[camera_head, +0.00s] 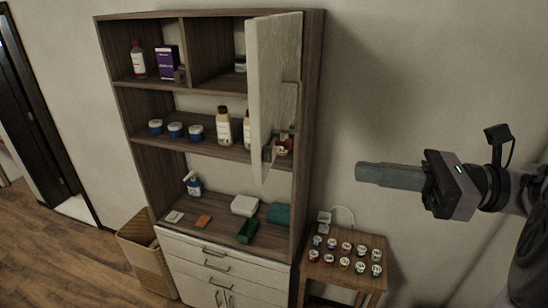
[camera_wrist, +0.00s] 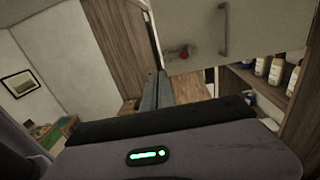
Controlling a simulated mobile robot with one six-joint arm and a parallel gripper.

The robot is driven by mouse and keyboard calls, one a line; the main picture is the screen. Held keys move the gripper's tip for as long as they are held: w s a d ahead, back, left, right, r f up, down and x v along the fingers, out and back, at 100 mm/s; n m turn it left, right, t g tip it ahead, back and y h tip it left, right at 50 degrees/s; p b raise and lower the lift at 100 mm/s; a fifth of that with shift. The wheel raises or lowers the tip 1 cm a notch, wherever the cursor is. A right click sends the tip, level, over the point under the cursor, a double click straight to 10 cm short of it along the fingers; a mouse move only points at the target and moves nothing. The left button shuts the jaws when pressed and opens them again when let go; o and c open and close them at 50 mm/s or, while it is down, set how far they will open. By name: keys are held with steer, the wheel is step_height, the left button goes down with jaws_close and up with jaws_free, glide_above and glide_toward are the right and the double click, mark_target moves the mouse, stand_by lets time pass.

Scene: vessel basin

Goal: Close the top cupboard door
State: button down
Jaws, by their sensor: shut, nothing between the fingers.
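The top cupboard door (camera_head: 276,90) is a pale panel hinged on the cupboard's right side. It stands open, swung out toward the camera, and hides part of the right-hand shelves. A dark bar handle (camera_head: 297,97) sits on its right-facing side. My gripper (camera_head: 358,172) is shut and empty, in the air to the right of the cupboard and apart from the door. In the wrist view the door (camera_wrist: 265,40) and its handle (camera_wrist: 224,36) show above the shut fingers (camera_wrist: 158,76).
The cupboard (camera_head: 310,130) has open shelves with bottles, jars and boxes. A small wooden table (camera_head: 345,279) with several small jars stands below my gripper. A woven bin (camera_head: 146,262) is left of the drawers. The air between the door and my gripper is clear.

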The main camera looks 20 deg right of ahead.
steer(key=x, duration=1.3)
steer(key=shift+a, duration=0.3)
